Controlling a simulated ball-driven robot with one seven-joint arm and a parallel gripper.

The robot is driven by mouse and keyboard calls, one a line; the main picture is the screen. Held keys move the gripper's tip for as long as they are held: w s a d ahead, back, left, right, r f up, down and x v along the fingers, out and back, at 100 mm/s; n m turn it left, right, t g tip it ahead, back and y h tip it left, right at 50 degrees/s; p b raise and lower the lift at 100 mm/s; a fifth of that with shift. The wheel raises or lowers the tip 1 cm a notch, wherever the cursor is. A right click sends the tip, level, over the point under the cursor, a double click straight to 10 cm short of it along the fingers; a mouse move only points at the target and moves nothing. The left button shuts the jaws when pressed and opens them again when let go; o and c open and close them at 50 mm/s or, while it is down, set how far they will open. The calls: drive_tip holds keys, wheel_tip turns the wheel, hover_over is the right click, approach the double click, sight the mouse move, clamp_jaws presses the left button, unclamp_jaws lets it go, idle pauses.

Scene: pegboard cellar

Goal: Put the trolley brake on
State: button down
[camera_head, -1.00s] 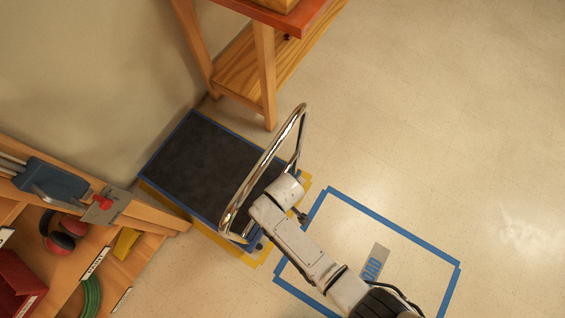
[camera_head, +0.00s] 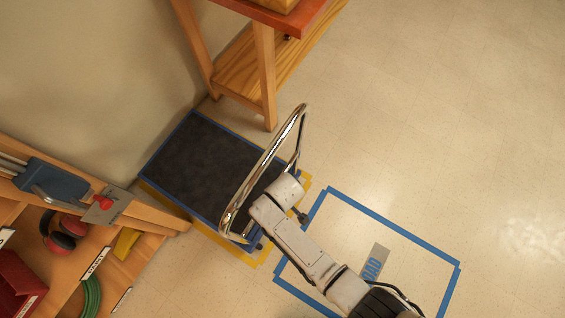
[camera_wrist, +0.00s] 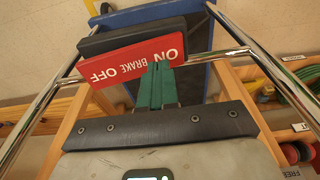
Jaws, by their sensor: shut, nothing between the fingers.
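The trolley (camera_head: 205,160) has a dark deck with blue edges and a chrome push handle (camera_head: 262,170). It stands beside the wall. In the wrist view the red brake plate (camera_wrist: 112,62) carries the words ON, BRAKE and OFF, with a dark bar (camera_wrist: 130,36) along its far edge. The ON end is at the right of the picture and the OFF end at the left. My gripper (camera_wrist: 161,70) is shut and empty, its green fingertips at the plate's near edge by ON. I cannot tell whether they press on it. The head view hides the brake plate and my fingertips.
The chrome handle tubes flank my gripper on both sides. A wooden shelf (camera_head: 150,212) with ear defenders (camera_head: 62,238) stands left of the trolley, and a wooden bench (camera_head: 262,75) behind it. A blue taped box (camera_head: 400,227) marks clear floor at right.

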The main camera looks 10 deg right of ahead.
wheel_tip(320, 180, up, 6)
drive_tip(key=p, duration=0.5)
idle(0.6)
drive_tip(key=s+d+r+m+h, duration=0.1)
drive_tip(key=s+d+r+m, duration=0.25)
drive_tip(key=d+r, duration=0.55)
drive_tip(key=s+d+r+m, duration=0.2)
drive_tip(key=d+r+m, duration=0.3)
drive_tip(key=d, duration=0.8)
drive_tip(key=s+d+r+m, duration=0.2)
drive_tip(key=s+d+r, duration=0.3)
drive_tip(key=s+r, duration=0.3)
drive_tip(key=shift+r+h, duration=0.3)
drive_tip(key=shift+r, duration=0.1)
drive_tip(key=shift+s+m, duration=0.1)
drive_tip(key=shift+m, duration=0.15)
